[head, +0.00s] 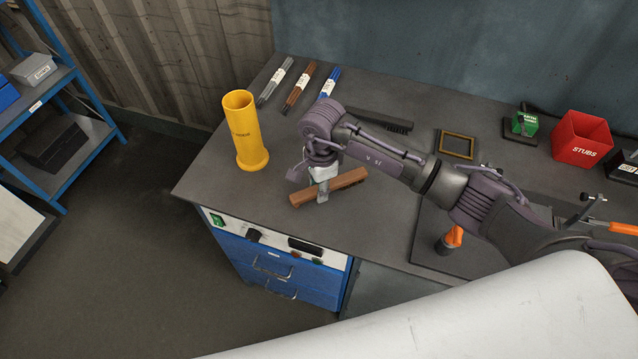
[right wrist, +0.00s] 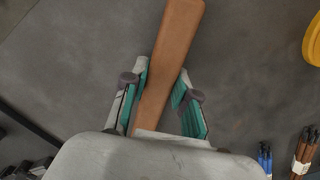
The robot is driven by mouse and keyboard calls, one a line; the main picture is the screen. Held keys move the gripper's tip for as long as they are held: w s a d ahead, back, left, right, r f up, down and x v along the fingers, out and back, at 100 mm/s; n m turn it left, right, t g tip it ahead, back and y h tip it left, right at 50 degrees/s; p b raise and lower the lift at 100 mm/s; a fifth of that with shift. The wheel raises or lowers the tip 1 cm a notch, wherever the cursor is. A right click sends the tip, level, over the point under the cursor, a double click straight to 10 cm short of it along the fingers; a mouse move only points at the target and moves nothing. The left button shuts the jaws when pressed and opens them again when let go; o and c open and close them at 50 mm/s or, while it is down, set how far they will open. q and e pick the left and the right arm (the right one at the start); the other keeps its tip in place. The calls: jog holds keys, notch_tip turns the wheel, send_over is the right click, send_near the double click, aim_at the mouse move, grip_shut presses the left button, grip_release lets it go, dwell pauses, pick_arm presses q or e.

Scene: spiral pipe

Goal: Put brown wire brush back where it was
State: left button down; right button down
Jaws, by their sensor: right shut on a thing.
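The brown wire brush (head: 344,180) has a long wooden body and lies roughly level at the middle front of the bench. My right gripper (head: 323,190) is shut on it near its middle, from above. In the right wrist view the wooden body (right wrist: 173,58) runs between the two teal-padded fingers (right wrist: 160,105). I cannot tell whether the brush touches the bench or hangs just above it. Its bristles are barely visible. My left gripper is not in view.
The yellow tube (head: 250,140) stands on the bench to the left. Rod bundles (head: 300,86) lie behind it. A black brush (head: 382,121) lies behind my right arm. A yellow-edged frame (head: 457,155), a green box (head: 524,123) and the red STUBS bin (head: 580,140) stand rightward.

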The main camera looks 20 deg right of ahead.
jog(key=shift+f, duration=0.15)
jog(key=c, duration=0.9)
grip_release()
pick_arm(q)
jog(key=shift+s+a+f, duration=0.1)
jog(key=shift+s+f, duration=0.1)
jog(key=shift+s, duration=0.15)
pick_arm(e)
jog(key=shift+r, duration=0.5)
pick_arm(q)
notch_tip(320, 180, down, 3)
jog(key=b, duration=0.3)
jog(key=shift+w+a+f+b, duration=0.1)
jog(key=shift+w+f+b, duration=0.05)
jog(key=shift+b, duration=0.15)
pick_arm(e)
notch_tip(320, 180, up, 11)
jog(key=shift+d+r, duration=0.2)
